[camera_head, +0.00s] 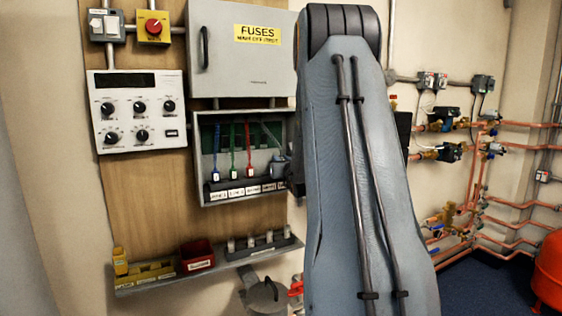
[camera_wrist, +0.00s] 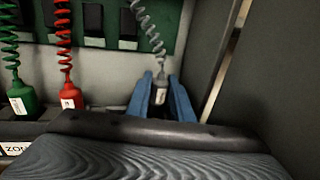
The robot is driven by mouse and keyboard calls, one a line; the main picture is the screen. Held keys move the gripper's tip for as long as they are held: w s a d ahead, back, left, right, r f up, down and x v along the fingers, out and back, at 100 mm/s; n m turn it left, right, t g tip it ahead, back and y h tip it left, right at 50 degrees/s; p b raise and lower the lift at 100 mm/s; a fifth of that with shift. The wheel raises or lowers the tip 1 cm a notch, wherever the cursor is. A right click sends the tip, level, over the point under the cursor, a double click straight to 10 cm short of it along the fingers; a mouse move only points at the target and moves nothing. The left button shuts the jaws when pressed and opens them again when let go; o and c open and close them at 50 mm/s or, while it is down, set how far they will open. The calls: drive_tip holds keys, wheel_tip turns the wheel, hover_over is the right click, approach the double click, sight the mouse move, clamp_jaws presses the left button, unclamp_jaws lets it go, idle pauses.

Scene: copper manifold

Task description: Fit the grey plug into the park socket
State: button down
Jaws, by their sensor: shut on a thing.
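The grey plug (camera_wrist: 160,93), on a coiled grey cord, stands upright between the blue fingers of my gripper (camera_wrist: 160,102) in the wrist view. My gripper is shut on it. In the head view, part of my gripper (camera_head: 281,166) shows at the right end of the open lower box (camera_head: 246,115), mostly hidden by my arm. A row of labelled sockets (camera_head: 240,188) runs along the box's bottom. I cannot make out the park socket; the area under the plug is hidden by my gripper's body in the wrist view.
Red (camera_wrist: 71,98) and green (camera_wrist: 22,97) plugs stand left of my gripper; a blue plug (camera_head: 216,172) is farther left. The box's side wall (camera_wrist: 275,80) is close on the right. A shelf (camera_head: 215,268) with a red bin (camera_head: 197,255) lies below.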

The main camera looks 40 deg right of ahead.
drive_tip(key=shift+f+b, duration=0.85)
drive_tip(key=shift+f, duration=0.1)
drive_tip(key=c, duration=1.5)
unclamp_jaws()
drive_tip(key=shift+s, duration=0.1)
drive_tip(key=b+v, duration=0.1)
drive_tip(key=v, duration=0.6)
drive_tip(key=shift+s+a, duration=0.2)
drive_tip(key=shift+s, duration=0.05)
